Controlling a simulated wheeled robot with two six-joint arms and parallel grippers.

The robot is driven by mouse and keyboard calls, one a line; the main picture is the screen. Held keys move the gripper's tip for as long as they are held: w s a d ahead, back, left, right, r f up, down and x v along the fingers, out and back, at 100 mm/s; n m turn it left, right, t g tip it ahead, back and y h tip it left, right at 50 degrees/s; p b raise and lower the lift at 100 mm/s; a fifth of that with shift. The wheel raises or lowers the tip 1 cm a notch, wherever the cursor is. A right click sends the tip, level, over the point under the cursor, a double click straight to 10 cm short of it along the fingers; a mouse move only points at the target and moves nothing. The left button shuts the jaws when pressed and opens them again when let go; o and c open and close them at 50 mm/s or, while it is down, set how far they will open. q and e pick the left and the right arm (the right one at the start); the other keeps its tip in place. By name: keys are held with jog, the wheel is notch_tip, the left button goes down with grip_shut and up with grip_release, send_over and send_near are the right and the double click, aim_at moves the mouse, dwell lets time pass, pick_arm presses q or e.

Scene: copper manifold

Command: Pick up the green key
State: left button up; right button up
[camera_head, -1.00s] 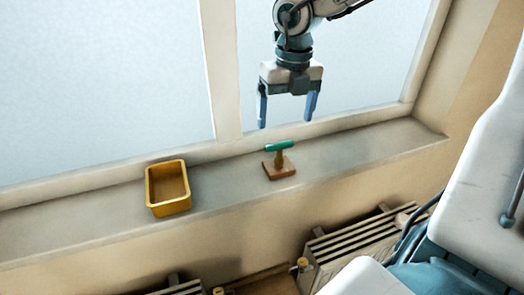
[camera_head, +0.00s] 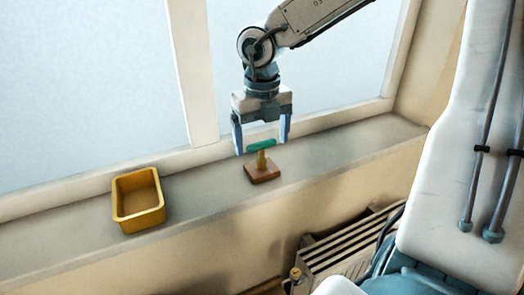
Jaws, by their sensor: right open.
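The green key (camera_head: 261,144) is a T-shaped piece with a green bar on top of a yellowish stem. It stands upright on a small square reddish-brown base (camera_head: 263,172) on the window sill. My right gripper (camera_head: 261,149) points down right at the key, with its two blue fingers apart. The fingertips are level with the green bar, one towards each end of it. I cannot tell whether they touch it. My left gripper is not in view.
A yellow open box (camera_head: 138,199) stands on the sill (camera_head: 205,186) to the left and looks empty. The window frame (camera_head: 190,80) rises close behind. A radiator (camera_head: 345,245) is below the sill. The sill is clear on both sides of the base.

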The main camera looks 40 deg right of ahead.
aim_at(262, 142)
notch_tip(262, 142, down, 3)
jog(key=shift+w+f+p, duration=0.1)
jog(key=shift+f+p, duration=0.05)
jog(key=shift+p, duration=0.35)
jog(key=shift+w+d+f, duration=0.1)
jog(key=shift+f, duration=0.2)
jog(key=shift+r, duration=0.1)
jog(key=shift+c, duration=0.6)
jog(key=c, duration=0.9)
jog(key=shift+o, duration=0.2)
